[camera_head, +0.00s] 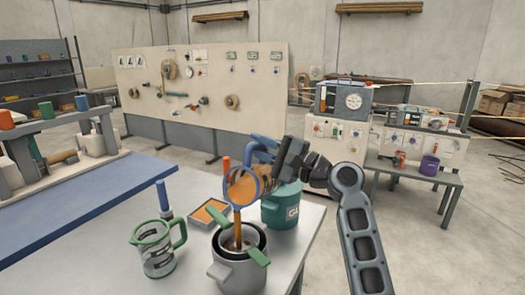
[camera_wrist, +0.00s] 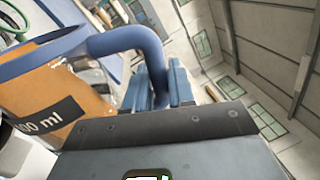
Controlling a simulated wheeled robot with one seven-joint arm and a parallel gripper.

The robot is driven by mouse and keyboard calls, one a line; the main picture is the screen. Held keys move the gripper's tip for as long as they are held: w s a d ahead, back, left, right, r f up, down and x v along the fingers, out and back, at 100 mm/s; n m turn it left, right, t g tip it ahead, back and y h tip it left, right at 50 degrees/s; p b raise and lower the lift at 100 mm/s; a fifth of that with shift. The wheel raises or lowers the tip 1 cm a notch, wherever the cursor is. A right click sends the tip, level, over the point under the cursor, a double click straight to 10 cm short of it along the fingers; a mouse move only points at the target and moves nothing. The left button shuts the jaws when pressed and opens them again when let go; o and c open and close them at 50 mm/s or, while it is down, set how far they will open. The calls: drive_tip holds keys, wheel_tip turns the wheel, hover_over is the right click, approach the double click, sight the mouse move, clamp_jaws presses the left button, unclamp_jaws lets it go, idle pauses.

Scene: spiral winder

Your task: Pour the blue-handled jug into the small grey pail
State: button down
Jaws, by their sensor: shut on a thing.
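The blue-handled jug (camera_head: 243,187) is tilted over the small grey pail (camera_head: 238,272), its mouth facing the head camera. An orange stream runs from its lip down into the pail's dark opening. The pail stands on the table and has green and grey grips at its rim; its fill level is hard to tell. My gripper (camera_head: 279,153) is shut on the jug's blue handle, above and right of the pail. In the wrist view, the jug (camera_wrist: 45,95) shows orange contents, a blue rim and a dark "ml" label, with the handle running between my fingers (camera_wrist: 160,85).
A green-handled clear jug (camera_head: 158,255) stands left of the pail. A shallow tray of orange material (camera_head: 209,213) lies behind it. A teal container (camera_head: 281,207) stands close behind the pail at right. The table's (camera_head: 110,262) front left is clear.

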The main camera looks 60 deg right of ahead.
sight(250, 154)
drive_tip(key=shift+a+f+n+y+b, duration=0.25)
drive_tip(key=shift+a+n+y+b, duration=0.15)
drive_tip(key=shift+a+n+b, duration=0.55)
drive_tip(key=shift+s+a+r+n+y+b, duration=0.1)
drive_tip(key=shift+a+r+n+y+b, duration=0.1)
drive_tip(key=shift+a+n+b, duration=0.45)
drive_tip(key=shift+a+r+n+y+b, duration=0.1)
drive_tip(key=shift+a+n+y+b, duration=0.15)
drive_tip(key=shift+a+n, duration=0.65)
drive_tip(key=shift+d, duration=0.1)
drive_tip(key=shift+a+r+n, duration=0.1)
drive_tip(key=shift+a+n, duration=0.25)
drive_tip(key=shift+n, duration=0.15)
drive_tip(key=shift+a+r+n+y+b, duration=0.3)
drive_tip(key=shift+a+n+b, duration=0.15)
drive_tip(key=shift+a+n, duration=0.3)
idle(1.8)
